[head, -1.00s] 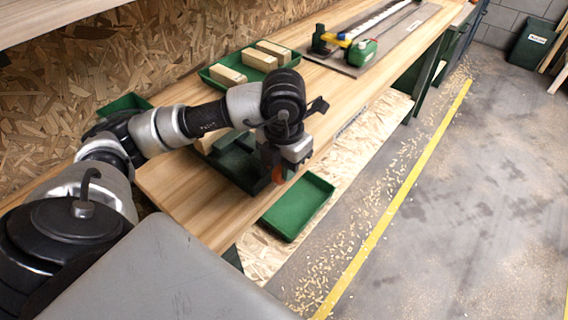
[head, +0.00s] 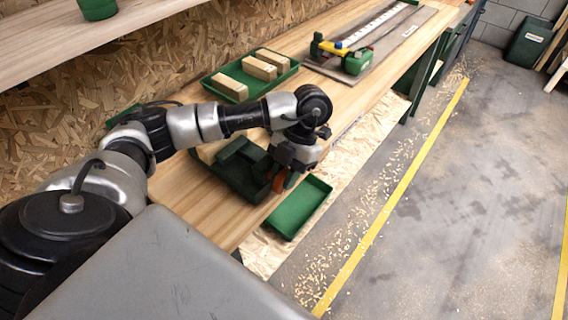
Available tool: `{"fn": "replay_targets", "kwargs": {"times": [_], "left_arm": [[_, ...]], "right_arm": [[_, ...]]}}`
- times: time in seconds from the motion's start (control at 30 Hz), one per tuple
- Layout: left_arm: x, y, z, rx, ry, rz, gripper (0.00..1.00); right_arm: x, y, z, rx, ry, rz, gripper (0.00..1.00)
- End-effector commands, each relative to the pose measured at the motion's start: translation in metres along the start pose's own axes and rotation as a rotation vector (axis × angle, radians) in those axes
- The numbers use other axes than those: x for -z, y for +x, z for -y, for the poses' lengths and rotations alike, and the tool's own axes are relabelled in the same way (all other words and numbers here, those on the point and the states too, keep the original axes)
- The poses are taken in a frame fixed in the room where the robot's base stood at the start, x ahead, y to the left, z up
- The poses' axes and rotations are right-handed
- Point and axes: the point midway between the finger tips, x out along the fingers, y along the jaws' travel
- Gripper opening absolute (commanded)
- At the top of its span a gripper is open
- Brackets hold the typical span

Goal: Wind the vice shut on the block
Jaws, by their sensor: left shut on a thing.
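The green vice (head: 238,172) sits at the front edge of the wooden bench, partly hidden under my left arm. A pale block shows only as a sliver (head: 208,151) behind my forearm by the vice; its contact with the jaws is hidden. An orange handle part (head: 279,182) shows at the vice's front, by the bench edge. My left gripper (head: 284,179) points down over this front end and is shut on the orange handle; its fingertips are partly hidden. My right gripper is not in view.
A green tray (head: 326,187) sits low beside the bench front, just below my left gripper. Another green tray (head: 211,88) holds wooden blocks farther back. A measuring board (head: 394,46) with a green and yellow tool lies beyond. A shelf (head: 40,48) overhangs at upper left.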

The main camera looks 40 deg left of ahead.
Motion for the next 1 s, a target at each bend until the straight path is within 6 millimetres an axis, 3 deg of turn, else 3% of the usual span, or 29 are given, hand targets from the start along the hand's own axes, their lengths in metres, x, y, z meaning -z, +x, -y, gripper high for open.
{"fn": "replay_targets", "kwargs": {"times": [0.03,0.1,0.4,0.7,1.0], "left_arm": [[0.003,-0.009,0.000,-0.001,-0.004,-0.044,0.00],[0.002,-0.010,0.000,-0.002,-0.004,-0.109,0.00],[-0.003,-0.007,-0.001,-0.003,-0.005,-0.353,0.00],[-0.006,-0.003,-0.001,-0.002,-0.005,-0.503,0.00],[-0.007,0.000,-0.001,0.000,-0.002,-0.555,0.00]], "right_arm": [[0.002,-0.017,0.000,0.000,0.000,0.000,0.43],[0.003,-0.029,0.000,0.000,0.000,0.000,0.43],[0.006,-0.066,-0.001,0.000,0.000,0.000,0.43],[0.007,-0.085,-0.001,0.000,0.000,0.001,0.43],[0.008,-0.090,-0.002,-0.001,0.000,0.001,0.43]]}}
